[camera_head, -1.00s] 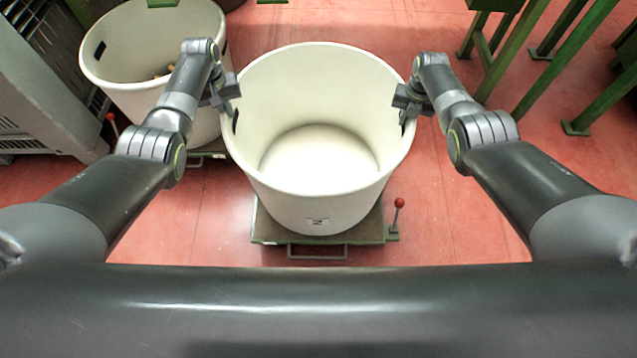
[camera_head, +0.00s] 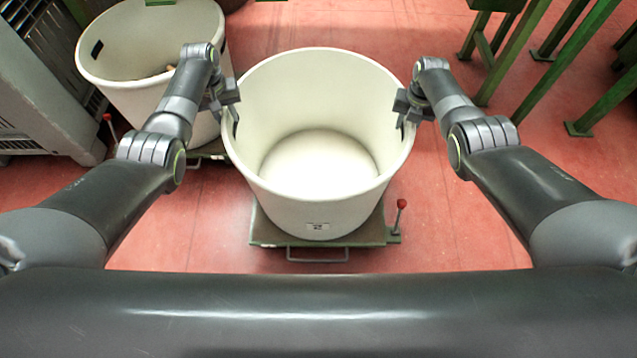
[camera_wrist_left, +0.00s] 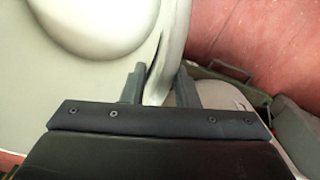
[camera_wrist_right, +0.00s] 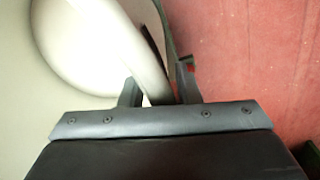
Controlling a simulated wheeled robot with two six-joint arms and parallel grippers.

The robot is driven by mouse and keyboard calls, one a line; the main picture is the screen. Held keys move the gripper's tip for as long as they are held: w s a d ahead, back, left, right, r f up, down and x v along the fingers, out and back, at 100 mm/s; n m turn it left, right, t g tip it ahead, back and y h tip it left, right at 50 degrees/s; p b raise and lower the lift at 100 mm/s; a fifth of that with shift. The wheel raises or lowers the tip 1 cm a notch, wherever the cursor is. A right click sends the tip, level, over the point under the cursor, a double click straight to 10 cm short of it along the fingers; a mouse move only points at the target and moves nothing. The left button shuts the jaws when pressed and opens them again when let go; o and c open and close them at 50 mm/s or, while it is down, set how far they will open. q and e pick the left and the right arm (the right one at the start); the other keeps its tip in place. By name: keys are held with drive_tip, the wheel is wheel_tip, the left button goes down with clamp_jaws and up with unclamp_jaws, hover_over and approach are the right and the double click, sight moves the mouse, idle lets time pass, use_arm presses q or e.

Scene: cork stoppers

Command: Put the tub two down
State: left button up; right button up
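The tub (camera_head: 318,208) is large, cream, round and open, upright and empty inside. A small dark mark, too small to read, is on its near side. It is over a green wheeled platform (camera_head: 270,238); I cannot tell whether its base touches. My left gripper (camera_head: 232,98) is shut on the left rim and my right gripper (camera_head: 405,105) on the right rim. In the left wrist view the tub wall (camera_wrist_left: 172,40) runs between the fingers (camera_wrist_left: 160,88). In the right wrist view the wall (camera_wrist_right: 148,70) likewise passes between the fingers (camera_wrist_right: 158,88).
A second cream tub (camera_head: 150,100) with brownish pieces inside stands on another platform at the back left. A grey slatted unit (camera_head: 45,100) is at the far left. Green metal legs (camera_head: 520,50) stand at the back right. The red floor (camera_head: 460,200) is clear around the platform's right.

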drive_tip(key=shift+a, duration=0.1)
use_arm(q)
drive_tip(key=shift+r, duration=0.5)
wheel_tip(320, 180, up, 11)
drive_tip(key=shift+a, duration=0.25)
use_arm(e)
wheel_tip(320, 180, up, 12)
drive_tip(key=shift+d, duration=0.3)
use_arm(q)
drive_tip(key=shift+f, duration=0.1)
idle(0.6)
